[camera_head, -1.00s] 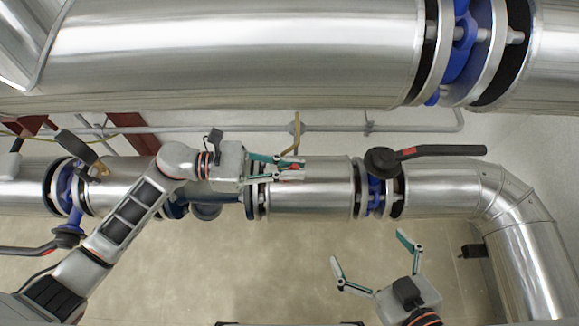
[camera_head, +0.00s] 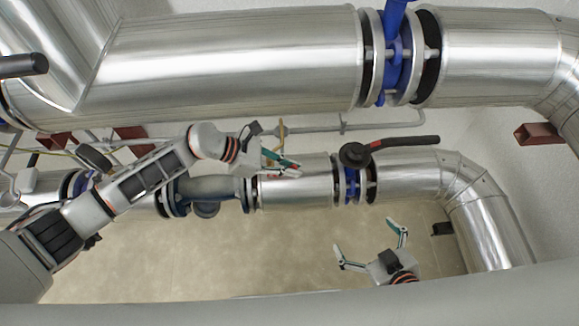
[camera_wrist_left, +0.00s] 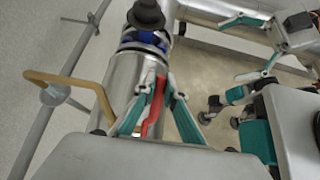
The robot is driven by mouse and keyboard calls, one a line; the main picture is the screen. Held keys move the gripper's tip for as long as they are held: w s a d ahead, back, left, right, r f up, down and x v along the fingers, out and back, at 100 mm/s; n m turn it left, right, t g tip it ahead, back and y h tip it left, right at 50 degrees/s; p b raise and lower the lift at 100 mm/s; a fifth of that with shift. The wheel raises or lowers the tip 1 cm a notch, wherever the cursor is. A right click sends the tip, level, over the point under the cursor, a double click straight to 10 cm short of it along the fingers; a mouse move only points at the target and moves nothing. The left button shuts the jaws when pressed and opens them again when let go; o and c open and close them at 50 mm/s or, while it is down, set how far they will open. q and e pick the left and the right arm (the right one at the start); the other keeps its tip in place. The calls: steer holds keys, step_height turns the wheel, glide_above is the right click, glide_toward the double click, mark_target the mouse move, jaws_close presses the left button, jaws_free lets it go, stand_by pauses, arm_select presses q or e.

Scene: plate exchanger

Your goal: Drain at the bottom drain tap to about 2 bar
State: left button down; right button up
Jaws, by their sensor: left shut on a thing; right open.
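A red lever (camera_wrist_left: 153,108) shows in the left wrist view, lying lengthwise between the fingers of my left gripper (camera_wrist_left: 163,85). In the head view my left gripper (camera_head: 292,168) is at the lower metal pipe (camera_head: 310,190), with a bit of red between its teal fingers. It is shut on the red lever. The tap body under the lever is hidden, and I cannot tell the lever's exact angle. My right gripper (camera_head: 368,238) is open and empty, below the lower pipe; it also shows in the left wrist view (camera_wrist_left: 238,48). No pressure gauge can be read.
A large metal pipe (camera_head: 230,60) with a blue valve (camera_head: 396,50) crosses above. A black valve handle with a red band (camera_head: 405,145) stands right of my left gripper. The floor below is clear.

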stand_by(0.3)
arm_select(q)
steer(key=c, duration=2.1)
jaws_free()
steer(key=shift+a+r, duration=0.2)
steer(key=shift+a, duration=0.1)
steer(key=v, duration=0.2)
steer(key=shift+a+r, duration=0.15)
steer(key=shift+a, duration=0.25)
steer(key=a, duration=1.1)
steer(key=shift+a, duration=0.2)
steer(key=shift+c, duration=0.3)
